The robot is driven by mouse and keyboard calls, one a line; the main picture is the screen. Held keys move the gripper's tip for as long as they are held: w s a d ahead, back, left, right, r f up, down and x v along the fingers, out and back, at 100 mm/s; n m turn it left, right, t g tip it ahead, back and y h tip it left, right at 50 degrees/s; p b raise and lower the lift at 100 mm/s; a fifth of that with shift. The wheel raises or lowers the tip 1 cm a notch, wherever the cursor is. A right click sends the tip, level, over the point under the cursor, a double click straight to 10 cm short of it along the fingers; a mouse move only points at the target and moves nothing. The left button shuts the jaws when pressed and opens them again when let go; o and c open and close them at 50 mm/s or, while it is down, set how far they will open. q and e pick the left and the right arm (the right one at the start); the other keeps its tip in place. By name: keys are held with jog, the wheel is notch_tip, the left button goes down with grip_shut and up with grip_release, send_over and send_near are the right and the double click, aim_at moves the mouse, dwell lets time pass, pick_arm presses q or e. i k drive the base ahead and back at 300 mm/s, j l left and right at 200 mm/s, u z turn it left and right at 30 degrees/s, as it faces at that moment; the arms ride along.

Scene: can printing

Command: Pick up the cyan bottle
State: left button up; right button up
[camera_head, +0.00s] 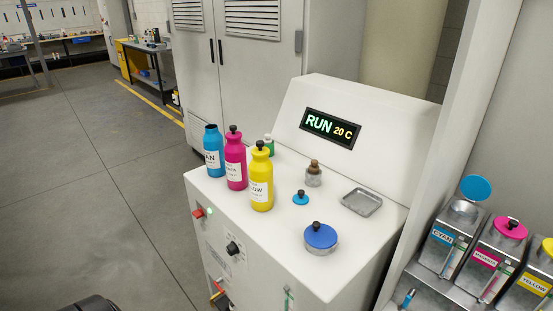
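The cyan bottle (213,160) stands upright near the back left of the white machine's top (275,222). Its mouth is uncapped and its white label is partly hidden by the magenta bottle (236,176) beside it. The yellow bottle (262,197) stands to the right of the magenta one; both have black caps. A small cyan cap with a black knob (300,198) lies on the machine top to the right of the bottles. Neither of my grippers is in view. A dark rounded part shows at the bottom left edge; I cannot tell what it is.
A blue-lidded round container (320,238), a small brown-stoppered jar (313,174), a green-and-white bottle (269,146) and a metal tray (362,202) share the top. At right, the cyan hopper (447,239) has its lid raised; magenta and yellow hoppers are closed. Floor at left is clear.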

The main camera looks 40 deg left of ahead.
aim_at(213, 139)
jog(key=u, duration=1.7)
jog(key=z, duration=1.7)
jog(key=u, duration=1.7)
jog(key=i+j+z, duration=0.15)
jog(key=z, duration=0.2)
jog(key=i+j+z, duration=0.1)
jog(key=z, duration=0.2)
jog(key=i+j+z, duration=0.1)
jog(key=j+z, duration=0.25)
